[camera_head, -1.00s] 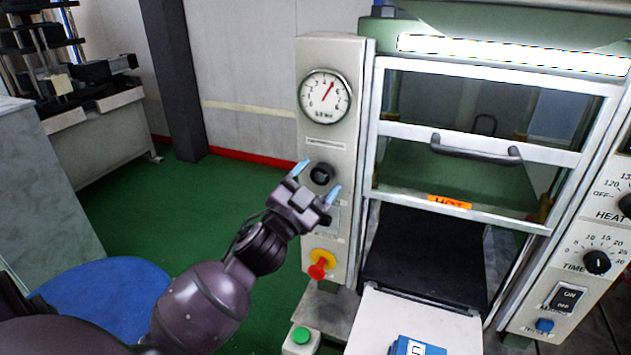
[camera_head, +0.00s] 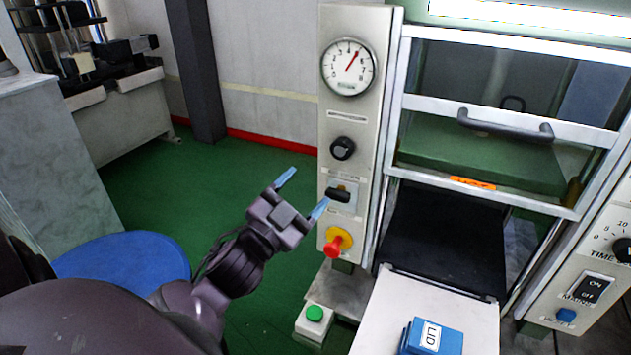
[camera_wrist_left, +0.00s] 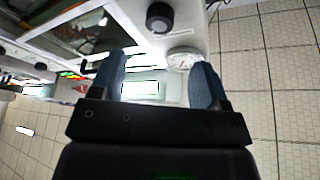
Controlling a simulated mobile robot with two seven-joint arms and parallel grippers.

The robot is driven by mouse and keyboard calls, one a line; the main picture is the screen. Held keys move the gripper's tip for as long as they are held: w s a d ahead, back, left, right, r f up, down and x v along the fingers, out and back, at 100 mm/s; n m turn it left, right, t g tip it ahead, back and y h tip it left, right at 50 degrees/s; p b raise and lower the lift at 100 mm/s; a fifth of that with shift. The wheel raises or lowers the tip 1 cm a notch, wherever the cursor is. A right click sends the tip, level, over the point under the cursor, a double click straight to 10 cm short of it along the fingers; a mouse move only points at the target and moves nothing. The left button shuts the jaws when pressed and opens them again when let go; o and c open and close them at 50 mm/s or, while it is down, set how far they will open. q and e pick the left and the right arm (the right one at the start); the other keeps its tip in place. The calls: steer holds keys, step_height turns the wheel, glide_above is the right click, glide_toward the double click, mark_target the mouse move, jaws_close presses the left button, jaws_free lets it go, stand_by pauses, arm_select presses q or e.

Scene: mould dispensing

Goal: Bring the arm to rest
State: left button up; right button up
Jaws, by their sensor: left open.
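My left gripper (camera_head: 301,196) is open and empty in the head view, with its two blue fingertips spread apart. It is in front of and just left of the press's left control panel (camera_head: 357,112), near the black lever switch (camera_head: 339,194). I cannot tell from this view whether it touches the panel. The left wrist view also shows the open gripper (camera_wrist_left: 160,82), with nothing between its fingers. My right gripper is not in view.
The press has a pressure gauge (camera_head: 348,67), a black knob (camera_head: 342,148) and a red emergency button (camera_head: 337,241). Its door handle (camera_head: 505,126) is at the right. A blue LID box (camera_head: 434,337) sits on the white shelf (camera_head: 400,297). A blue stool (camera_head: 125,256) stands left. Green floor is open behind.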

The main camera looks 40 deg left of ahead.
arm_select(q)
steer(key=shift+s+f, duration=0.15)
steer(key=shift+s, duration=0.35)
steer(key=s+d+f+n+g, duration=0.1)
steer(key=s+f+n+g, duration=0.1)
steer(key=f, duration=0.9)
steer(key=s+d+f+n+g, duration=0.2)
steer(key=s+f+g, duration=0.2)
steer(key=f, duration=0.7)
steer(key=s+d+f+n+g, duration=0.2)
steer(key=s+f+g, duration=0.1)
steer(key=f, duration=0.9)
steer(key=shift+s+g, duration=0.15)
steer(key=shift+g, duration=0.35)
